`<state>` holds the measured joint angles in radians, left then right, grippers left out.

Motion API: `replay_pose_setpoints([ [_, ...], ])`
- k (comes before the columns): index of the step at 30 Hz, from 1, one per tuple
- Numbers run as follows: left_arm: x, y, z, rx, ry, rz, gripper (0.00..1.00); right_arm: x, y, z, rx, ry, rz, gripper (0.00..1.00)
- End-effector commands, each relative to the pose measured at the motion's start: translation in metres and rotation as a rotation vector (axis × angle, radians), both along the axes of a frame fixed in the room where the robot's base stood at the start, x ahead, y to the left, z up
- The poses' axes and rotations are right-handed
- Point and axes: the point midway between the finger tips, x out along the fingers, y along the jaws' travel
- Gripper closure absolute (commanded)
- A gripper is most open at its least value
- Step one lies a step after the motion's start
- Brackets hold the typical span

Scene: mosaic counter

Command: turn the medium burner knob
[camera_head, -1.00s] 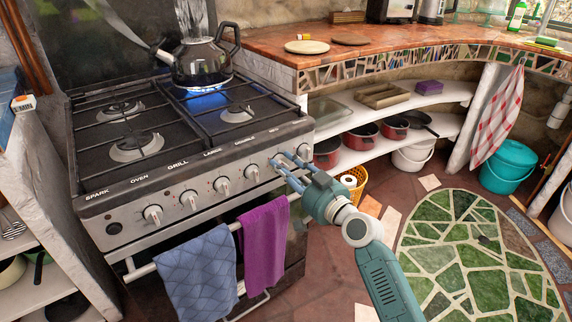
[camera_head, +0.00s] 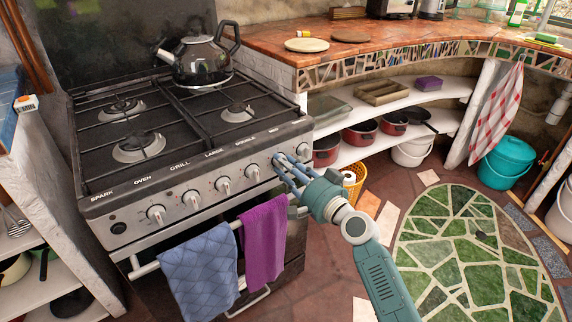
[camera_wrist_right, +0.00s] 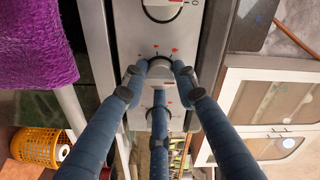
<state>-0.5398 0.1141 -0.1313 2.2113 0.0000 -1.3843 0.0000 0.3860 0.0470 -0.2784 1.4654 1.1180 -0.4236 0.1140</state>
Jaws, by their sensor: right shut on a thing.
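The stove's front panel (camera_head: 205,197) carries a row of silver knobs. My right gripper (camera_head: 284,167) is shut on the medium burner knob, the second from the right, and its blue fingers hide most of that knob; its label is too small to read surely. In the right wrist view the knob (camera_wrist_right: 160,64) sits between the blue fingertips (camera_wrist_right: 159,78). Free knobs sit on either side, one to its left (camera_head: 252,173) and one to its right (camera_head: 304,150). A black kettle (camera_head: 203,60) stands on the back right burner, with no flame visible under it. My left gripper is not in view.
A blue towel (camera_head: 200,272) and a purple towel (camera_head: 263,240) hang on the oven rail below the knobs. A yellow basket (camera_head: 354,185) stands on the floor beside the stove. Red pots (camera_head: 364,132) sit on the shelf.

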Motion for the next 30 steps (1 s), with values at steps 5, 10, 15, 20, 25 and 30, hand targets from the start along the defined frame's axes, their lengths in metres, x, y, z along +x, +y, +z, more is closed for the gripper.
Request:
replay_pose_setpoints([
  [5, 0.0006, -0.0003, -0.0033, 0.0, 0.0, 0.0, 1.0, -0.0034, 0.0038, -0.0083, 0.013, 0.028, 0.011, 0.98],
  [10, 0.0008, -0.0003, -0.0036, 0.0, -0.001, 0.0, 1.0, -0.0034, 0.0039, -0.0087, 0.016, 0.031, 0.011, 0.98],
  [15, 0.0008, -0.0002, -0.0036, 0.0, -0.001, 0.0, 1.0, -0.0035, 0.0041, -0.0088, 0.016, 0.031, 0.011, 0.98],
  [20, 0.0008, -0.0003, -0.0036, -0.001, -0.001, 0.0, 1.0, -0.003, 0.0034, -0.0077, 0.016, 0.029, 0.009, 0.53],
  [25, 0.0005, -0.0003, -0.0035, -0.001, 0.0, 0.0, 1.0, -0.0018, 0.0022, -0.0042, 0.017, 0.022, 0.006, 0.53],
  [30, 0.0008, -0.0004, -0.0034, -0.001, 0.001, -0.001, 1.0, -0.0041, -0.0008, -0.0034, 0.018, 0.02, 0.004, 0.53],
])
